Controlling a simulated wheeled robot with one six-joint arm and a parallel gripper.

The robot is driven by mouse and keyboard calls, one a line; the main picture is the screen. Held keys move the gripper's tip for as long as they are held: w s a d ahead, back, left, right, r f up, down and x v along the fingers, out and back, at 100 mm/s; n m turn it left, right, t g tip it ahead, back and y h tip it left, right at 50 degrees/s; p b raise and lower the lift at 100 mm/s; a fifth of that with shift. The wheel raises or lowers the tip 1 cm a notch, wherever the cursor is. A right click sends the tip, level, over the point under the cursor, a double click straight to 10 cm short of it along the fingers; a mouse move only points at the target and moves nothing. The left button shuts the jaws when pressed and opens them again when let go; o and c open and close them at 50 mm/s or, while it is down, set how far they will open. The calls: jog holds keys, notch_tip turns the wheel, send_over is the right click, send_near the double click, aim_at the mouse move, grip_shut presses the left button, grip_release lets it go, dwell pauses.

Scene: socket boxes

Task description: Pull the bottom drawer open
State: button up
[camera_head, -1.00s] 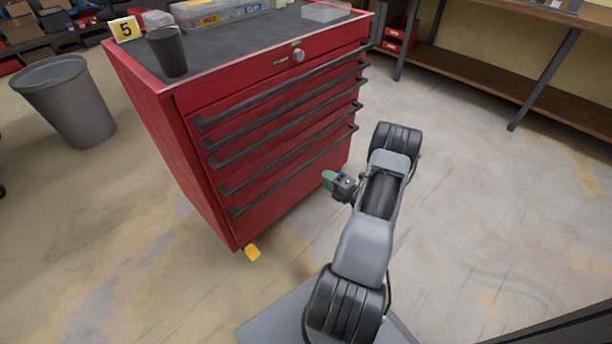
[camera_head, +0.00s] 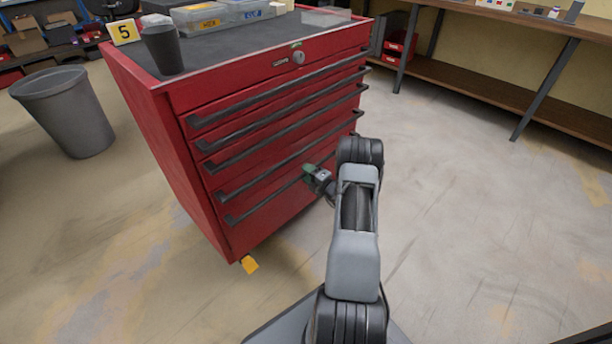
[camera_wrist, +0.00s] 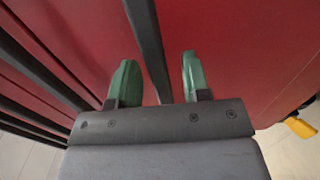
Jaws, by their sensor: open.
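The bottom drawer (camera_head: 275,217) is the lowest red front of the tool cabinet and looks closed. Its long dark handle (camera_head: 262,202) runs across it, and my gripper (camera_head: 313,173) is at the handle's right end. In the wrist view, my gripper (camera_wrist: 158,78) has its two green fingers apart. The dark handle bar (camera_wrist: 148,40) passes through the gap between them, closer to the right finger than the left at the palm. I cannot tell whether either finger touches the bar.
A dark cup (camera_head: 163,50), a yellow number sign (camera_head: 124,32) and clear boxes (camera_head: 208,17) stand on top. A grey bin (camera_head: 68,112) is at left. The floor (camera_head: 460,190) to the right is clear.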

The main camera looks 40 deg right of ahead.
jog(key=shift+w+a, duration=0.1)
jog(key=shift+w, duration=0.25)
grip_shut()
dwell(0.3)
